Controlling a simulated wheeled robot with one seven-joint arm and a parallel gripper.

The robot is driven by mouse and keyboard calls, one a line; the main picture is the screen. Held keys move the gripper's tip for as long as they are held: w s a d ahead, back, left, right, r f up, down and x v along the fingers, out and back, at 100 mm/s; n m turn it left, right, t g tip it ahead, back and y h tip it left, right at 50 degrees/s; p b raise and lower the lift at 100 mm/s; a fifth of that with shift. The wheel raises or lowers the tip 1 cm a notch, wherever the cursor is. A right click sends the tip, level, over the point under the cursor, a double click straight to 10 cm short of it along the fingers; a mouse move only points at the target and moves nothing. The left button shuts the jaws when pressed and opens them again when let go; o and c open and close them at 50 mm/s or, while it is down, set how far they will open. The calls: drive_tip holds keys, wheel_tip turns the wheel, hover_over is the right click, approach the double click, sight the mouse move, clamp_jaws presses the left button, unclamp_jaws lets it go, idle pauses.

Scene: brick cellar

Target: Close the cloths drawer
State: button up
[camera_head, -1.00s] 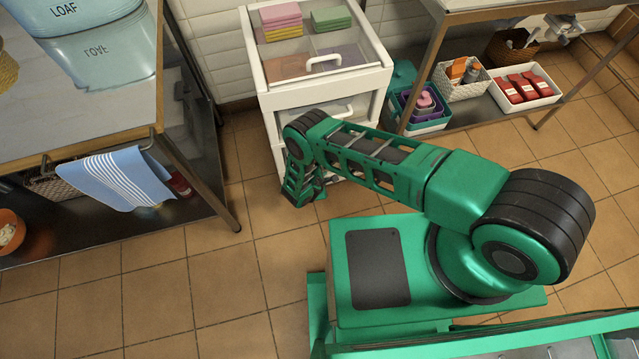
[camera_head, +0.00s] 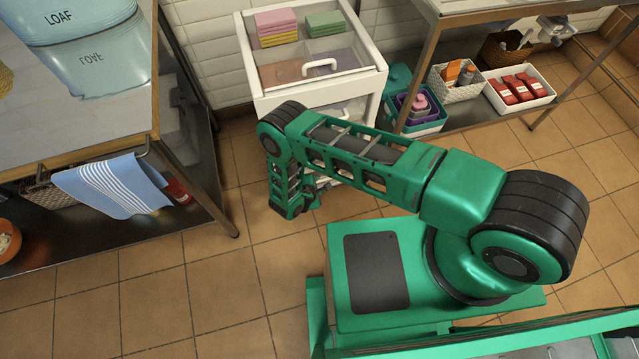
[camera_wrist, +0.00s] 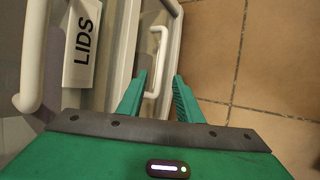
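A white drawer unit (camera_head: 379,84) stands against the tiled wall in the head view. Folded cloths (camera_head: 277,27) in pink, yellow and green show in its upper part, with muted ones nearer the front. My arm hides most of the lower fronts. In the wrist view, a front carries a LIDS label (camera_wrist: 84,42). A near white handle (camera_wrist: 32,62) is at left. My gripper (camera_wrist: 160,75) is open, and another white handle (camera_wrist: 163,48) shows between its fingertips. I cannot tell whether they touch it.
A table with a hanging blue striped towel (camera_head: 113,184) stands at left. At right, a metal table has baskets and a white tray (camera_head: 520,90) on its lower shelf. A teal crate (camera_head: 424,127) stands close beside the drawer unit. Tiled floor (camera_head: 160,300) is clear in front.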

drive_tip(key=v, duration=0.3)
drive_tip(key=shift+s+r, duration=0.1)
idle(0.5)
